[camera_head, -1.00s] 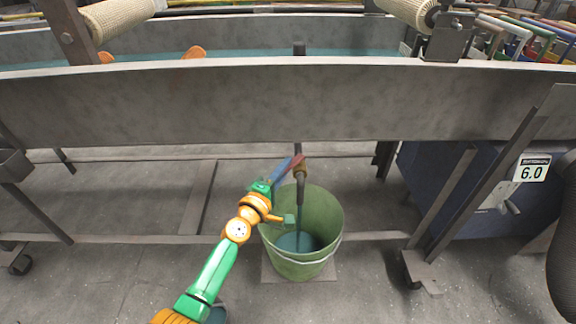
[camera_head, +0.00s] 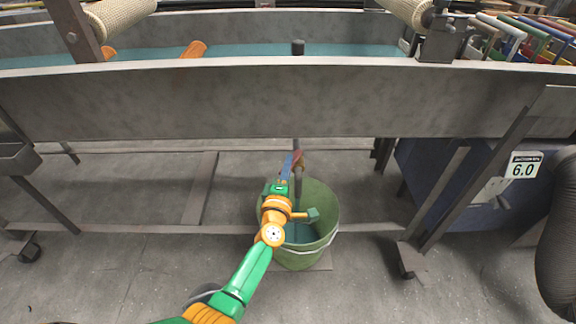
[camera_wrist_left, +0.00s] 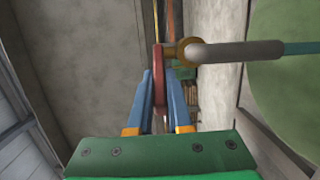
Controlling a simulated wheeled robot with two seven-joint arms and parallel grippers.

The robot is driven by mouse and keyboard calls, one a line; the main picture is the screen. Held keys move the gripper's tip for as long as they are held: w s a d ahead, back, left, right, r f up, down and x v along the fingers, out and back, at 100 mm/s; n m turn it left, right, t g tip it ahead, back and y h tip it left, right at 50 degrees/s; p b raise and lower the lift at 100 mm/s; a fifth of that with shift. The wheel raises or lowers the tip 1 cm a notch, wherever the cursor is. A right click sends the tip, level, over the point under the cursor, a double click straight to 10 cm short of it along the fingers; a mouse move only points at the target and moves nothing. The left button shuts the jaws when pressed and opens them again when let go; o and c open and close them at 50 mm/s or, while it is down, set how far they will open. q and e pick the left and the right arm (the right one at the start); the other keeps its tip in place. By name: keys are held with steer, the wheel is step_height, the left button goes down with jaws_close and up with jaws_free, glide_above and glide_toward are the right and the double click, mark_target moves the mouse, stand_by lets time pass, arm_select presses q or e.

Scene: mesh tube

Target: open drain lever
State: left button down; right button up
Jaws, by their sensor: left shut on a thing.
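The drain lever (camera_wrist_left: 158,80) is a flat red handle on a brass valve (camera_wrist_left: 180,50). My left gripper (camera_wrist_left: 159,85) is shut on it, with one blue finger on each side. In the head view my left gripper (camera_head: 290,163) is at the red lever (camera_head: 299,157), under the trough and above the bucket's back rim. A grey drain pipe (camera_wrist_left: 235,52) runs from the valve, and a teal strand of liquid (camera_wrist_left: 300,48) shows at its end. The green bucket (camera_head: 325,205) stands below with teal liquid inside. My right gripper is not in view.
The long grey trough (camera_head: 250,100) spans the view above, with teal liquid in it. Frame legs and low crossbars (camera_head: 100,229) stand around the bucket. A blue box with a 6.0 label (camera_head: 524,167) is at the right. Floor in front is mostly clear.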

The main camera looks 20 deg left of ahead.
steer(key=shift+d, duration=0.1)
arm_select(q)
steer(key=c, duration=0.8)
jaws_free()
steer(key=shift+c, duration=0.2)
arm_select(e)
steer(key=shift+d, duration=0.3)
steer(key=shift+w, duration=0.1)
arm_select(q)
steer(key=shift+s+p, duration=0.3)
steer(key=shift+s, duration=0.1)
steer(key=s+p, duration=0.1)
steer(key=s, duration=0.5)
steer(key=shift+d, duration=0.35)
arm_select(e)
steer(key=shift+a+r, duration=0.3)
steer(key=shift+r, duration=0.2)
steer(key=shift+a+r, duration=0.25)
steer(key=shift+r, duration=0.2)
arm_select(q)
steer(key=shift+s, duration=0.1)
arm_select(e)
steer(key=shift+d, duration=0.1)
